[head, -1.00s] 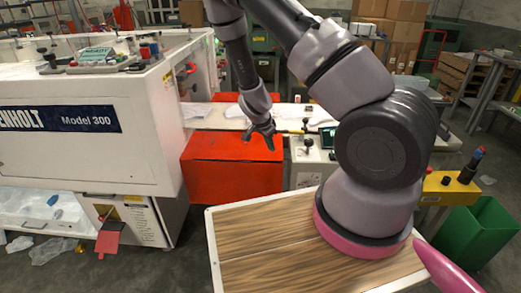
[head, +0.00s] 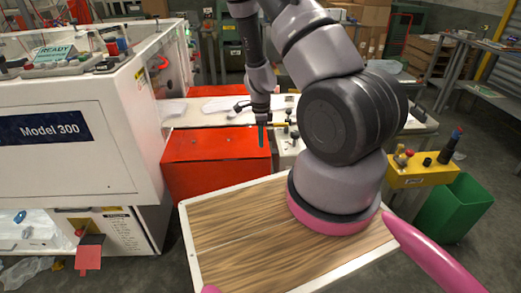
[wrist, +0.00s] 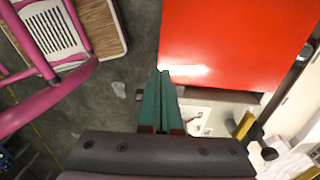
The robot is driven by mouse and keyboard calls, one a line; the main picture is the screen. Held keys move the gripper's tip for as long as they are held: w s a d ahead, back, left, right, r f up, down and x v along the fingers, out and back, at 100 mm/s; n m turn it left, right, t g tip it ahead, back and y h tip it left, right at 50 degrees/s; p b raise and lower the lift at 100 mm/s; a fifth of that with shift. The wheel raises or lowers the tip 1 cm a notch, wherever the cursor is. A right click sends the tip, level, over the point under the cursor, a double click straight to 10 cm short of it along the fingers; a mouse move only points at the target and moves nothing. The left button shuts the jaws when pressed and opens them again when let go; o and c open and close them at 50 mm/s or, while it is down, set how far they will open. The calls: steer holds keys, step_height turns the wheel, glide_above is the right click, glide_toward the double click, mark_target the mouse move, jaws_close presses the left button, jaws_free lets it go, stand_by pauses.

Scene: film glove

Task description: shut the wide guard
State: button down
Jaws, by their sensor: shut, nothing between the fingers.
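A wide red box-like cover (head: 216,160), which looks like the wide guard, stands in front of the pale machine bed, right of the white machine. I cannot tell for sure whether it is open or shut. In the wrist view its flat red face (wrist: 238,42) fills the top right. My gripper (head: 262,144) points down near the cover's right end in the head view. In the wrist view the green fingers (wrist: 160,75) are together and empty, their tips close to the cover's lower left corner. I cannot tell whether they touch it.
The white "Model 300" machine (head: 70,135) stands at the left. My wood-topped base with pink parts is in front. A yellow stand (head: 418,171) and a green bin (head: 455,208) are at the right. Grey floor shows around my base.

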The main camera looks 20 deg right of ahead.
mark_target(261, 156)
steer(key=shift+s+f, duration=0.1)
steer(key=shift+f, duration=2.1)
steer(key=shift+f, duration=0.1)
